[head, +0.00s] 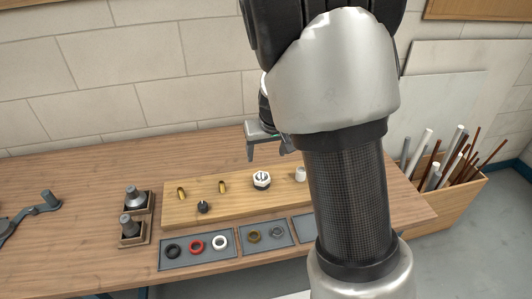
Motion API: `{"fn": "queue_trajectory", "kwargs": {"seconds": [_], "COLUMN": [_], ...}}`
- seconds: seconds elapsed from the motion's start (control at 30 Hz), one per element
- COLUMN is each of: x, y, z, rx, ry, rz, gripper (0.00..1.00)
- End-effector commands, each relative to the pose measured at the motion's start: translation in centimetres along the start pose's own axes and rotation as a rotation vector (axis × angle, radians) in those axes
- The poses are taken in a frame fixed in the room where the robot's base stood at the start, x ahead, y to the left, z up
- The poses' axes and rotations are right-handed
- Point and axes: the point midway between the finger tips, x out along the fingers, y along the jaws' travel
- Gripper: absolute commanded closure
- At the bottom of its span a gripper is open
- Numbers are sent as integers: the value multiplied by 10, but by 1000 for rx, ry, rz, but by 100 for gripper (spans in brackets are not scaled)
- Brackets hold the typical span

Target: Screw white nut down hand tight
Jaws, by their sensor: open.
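The white nut (262,182) sits on a fitting on the wooden board, right of the middle of the bench. A metal or grey part shows in its top opening. I cannot tell how far down its thread it sits. My gripper (267,154) is open and empty, a short way above and behind the nut in the picture, apart from it. My arm hides the right finger's side in part and the right end of the board (222,211).
Two brass stubs (181,194) and a black knob-like part (203,207) stand on the board. In front lie trays with black, red (196,246) and white rings. Grey fittings (134,197) stand left. A wooden bin (446,205) of pipes stands right.

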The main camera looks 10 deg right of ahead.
Motion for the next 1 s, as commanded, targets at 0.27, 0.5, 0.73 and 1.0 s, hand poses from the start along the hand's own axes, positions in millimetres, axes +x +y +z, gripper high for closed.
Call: {"fn": "queue_trajectory", "kwargs": {"seconds": [0.27, 0.5, 0.73, 1.0], "x": [34, 82, 127, 164], "y": [2, 2, 2, 1], "z": [3, 2, 2, 1], "rx": [11, 9, 8, 7], "ry": [0, 0, 0, 2], "rz": [3, 3, 3, 2], "gripper": [34, 34, 34, 34]}}
